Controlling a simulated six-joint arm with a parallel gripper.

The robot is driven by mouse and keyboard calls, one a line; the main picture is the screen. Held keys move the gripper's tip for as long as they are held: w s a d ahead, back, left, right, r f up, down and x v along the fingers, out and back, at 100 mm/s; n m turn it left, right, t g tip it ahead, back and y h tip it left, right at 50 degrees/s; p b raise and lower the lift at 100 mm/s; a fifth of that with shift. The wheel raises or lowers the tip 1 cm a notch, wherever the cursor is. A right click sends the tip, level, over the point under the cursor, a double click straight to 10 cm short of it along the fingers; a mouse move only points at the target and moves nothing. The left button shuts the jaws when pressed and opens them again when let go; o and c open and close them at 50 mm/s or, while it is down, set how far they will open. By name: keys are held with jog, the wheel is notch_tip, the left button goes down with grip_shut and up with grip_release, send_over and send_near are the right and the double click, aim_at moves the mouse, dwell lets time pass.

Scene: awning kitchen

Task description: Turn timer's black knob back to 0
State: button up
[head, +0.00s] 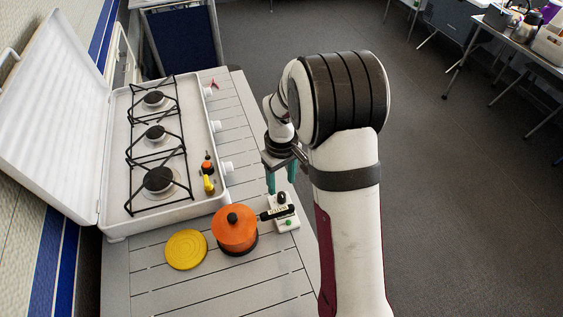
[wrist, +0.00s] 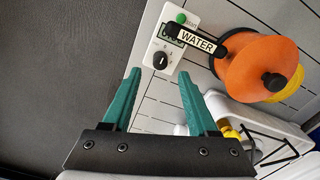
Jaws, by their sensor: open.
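The timer (head: 287,225) is a small white box on the slatted table, right of the orange pot. It also shows in the wrist view (wrist: 150,66), with its black knob (wrist: 160,60), a dark display and a green button (wrist: 181,18). The knob carries a small white mark; the exact setting is too small to read. In the head view the knob (head: 281,197) is at the timer's far end. My gripper (wrist: 158,76) is open and empty, its teal fingertips spread either side of the knob in the picture, apparently short of touching it.
The orange pot (head: 235,235) stands beside the timer; its black handle (wrist: 197,40), labelled WATER, reaches over part of the display. A yellow disc (head: 186,250) lies left of the pot. A white stove (head: 115,170) with yellow and orange-black items on its edge stands behind.

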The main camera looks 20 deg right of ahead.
aim_at(281, 195)
notch_tip(281, 195, up, 11)
jog(key=shift+s, duration=0.1)
dwell(0.3)
jog(key=s+a+r+m+y, duration=0.1)
jog(key=s+a+m, duration=0.3)
jog(key=s, duration=0.9)
jog(key=s+a+r+m, duration=0.1)
jog(key=s+a+m, duration=0.3)
jog(key=s, duration=0.9)
jog(key=shift+s+a+r+m+y, duration=0.15)
jog(key=shift+s+m+y, duration=0.1)
jog(key=shift+m+y, duration=0.2)
